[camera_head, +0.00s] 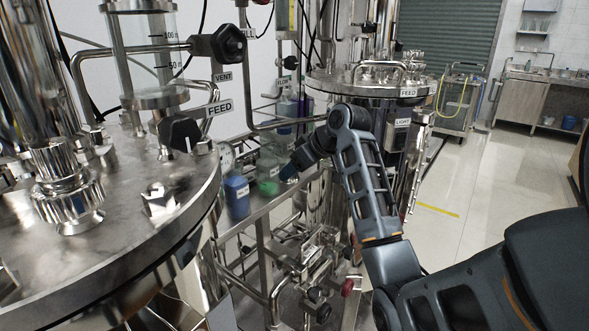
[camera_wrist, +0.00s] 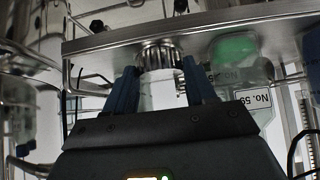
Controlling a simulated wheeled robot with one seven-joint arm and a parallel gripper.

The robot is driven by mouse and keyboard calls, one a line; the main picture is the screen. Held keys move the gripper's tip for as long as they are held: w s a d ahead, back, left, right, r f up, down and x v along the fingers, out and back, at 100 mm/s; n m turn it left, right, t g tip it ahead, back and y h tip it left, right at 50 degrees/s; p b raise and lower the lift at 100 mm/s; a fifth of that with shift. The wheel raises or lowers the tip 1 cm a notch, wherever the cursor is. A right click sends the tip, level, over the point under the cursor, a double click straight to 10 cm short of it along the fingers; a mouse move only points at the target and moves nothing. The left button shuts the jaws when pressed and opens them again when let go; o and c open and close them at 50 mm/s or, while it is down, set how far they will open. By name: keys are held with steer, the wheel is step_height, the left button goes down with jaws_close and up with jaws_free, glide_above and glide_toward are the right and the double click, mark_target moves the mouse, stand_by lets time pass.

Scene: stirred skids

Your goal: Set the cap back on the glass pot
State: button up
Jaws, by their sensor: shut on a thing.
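My gripper (camera_head: 290,172) reaches left toward the bottles between the two steel skids. In the wrist view, the two blue fingers of my gripper (camera_wrist: 162,75) are closed on a ribbed metal piece (camera_wrist: 161,54), which looks like the cap. A pale cylindrical shape shows below it between the fingers; I cannot tell if it belongs to the piece. A clear vessel labelled "No. 59" (camera_wrist: 255,99), with a blurred green area, is right of the fingers. I cannot tell which vessel is the glass pot. In the head view, the held piece is not clear.
A blue bottle (camera_head: 237,197) stands left of a green patch (camera_head: 268,188) among clear vessels. A large steel vessel lid (camera_head: 110,220) with fittings fills the left. Another steel vessel (camera_head: 365,88) stands behind my arm. A metal bar (camera_wrist: 215,27) crosses above my fingers. Open floor lies right.

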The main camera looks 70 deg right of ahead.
steer(key=shift+r+p, duration=0.75)
steer(key=shift+p, duration=0.1)
stand_by(0.6)
steer(key=shift+r+p, duration=1.3)
steer(key=shift+r, duration=0.05)
steer(key=shift+r, duration=0.1)
